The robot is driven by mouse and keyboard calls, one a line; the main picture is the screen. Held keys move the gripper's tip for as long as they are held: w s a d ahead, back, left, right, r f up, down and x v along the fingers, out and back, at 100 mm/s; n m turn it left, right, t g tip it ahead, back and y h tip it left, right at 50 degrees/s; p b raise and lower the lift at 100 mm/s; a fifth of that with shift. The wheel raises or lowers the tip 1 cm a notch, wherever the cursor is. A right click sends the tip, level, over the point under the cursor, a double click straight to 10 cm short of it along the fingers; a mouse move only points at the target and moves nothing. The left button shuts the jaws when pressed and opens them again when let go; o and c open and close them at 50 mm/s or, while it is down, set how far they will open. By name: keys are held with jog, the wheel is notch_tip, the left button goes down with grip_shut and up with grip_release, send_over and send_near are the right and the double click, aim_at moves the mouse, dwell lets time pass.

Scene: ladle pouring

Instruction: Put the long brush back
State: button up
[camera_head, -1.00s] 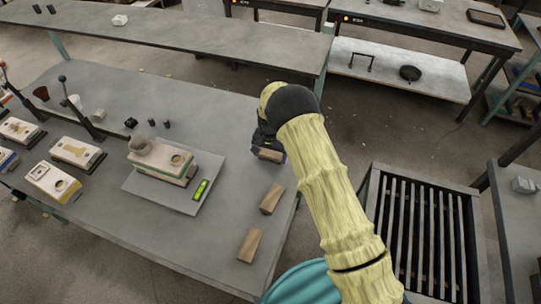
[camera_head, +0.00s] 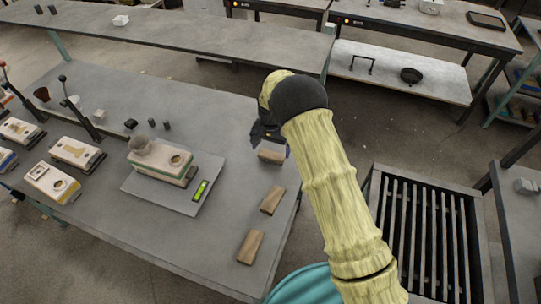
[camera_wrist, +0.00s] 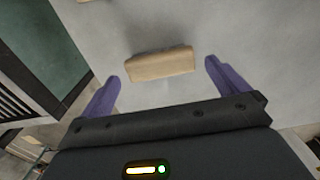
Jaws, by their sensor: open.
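My gripper (camera_head: 268,138) is open over the right end of the grey table, and its purple fingers show in the wrist view (camera_wrist: 163,75). A tan wooden block-like piece (camera_wrist: 160,64) lies on the table, in line with the gap between the fingers and apart from both. It also shows just below the gripper in the head view (camera_head: 271,156). Two similar wooden pieces lie nearer along the right edge, one in the middle (camera_head: 272,200) and one in front (camera_head: 250,246). I cannot tell which piece, if any, is the long brush.
A grey plate (camera_head: 150,194) bears a mould box (camera_head: 162,160) and a green level (camera_head: 200,191). More moulds (camera_head: 75,152) and lever stands (camera_head: 80,108) are at the left. A slatted grate (camera_head: 425,235) stands to the right of my arm.

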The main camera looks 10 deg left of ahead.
aim_at(272, 155)
notch_tip(272, 155, up, 8)
jog(key=b, duration=0.1)
jog(key=shift+f, duration=0.25)
dwell(0.4)
jog(key=s+d+r+t, duration=0.1)
jog(key=s+d+r, duration=0.25)
jog(key=d, duration=0.45)
jog(key=s+d+r, duration=0.3)
jog(key=d+r, duration=0.1)
jog(key=d, duration=0.5)
jog(key=s+d+r, duration=0.1)
jog(key=s+d, duration=0.4)
jog(key=s, duration=0.3)
jog(key=s+d+r+n+t, duration=0.1)
jog(key=s+d, duration=0.5)
jog(key=s, duration=0.3)
jog(key=shift+d+n+t, duration=0.15)
jog(key=shift+n+t, duration=0.15)
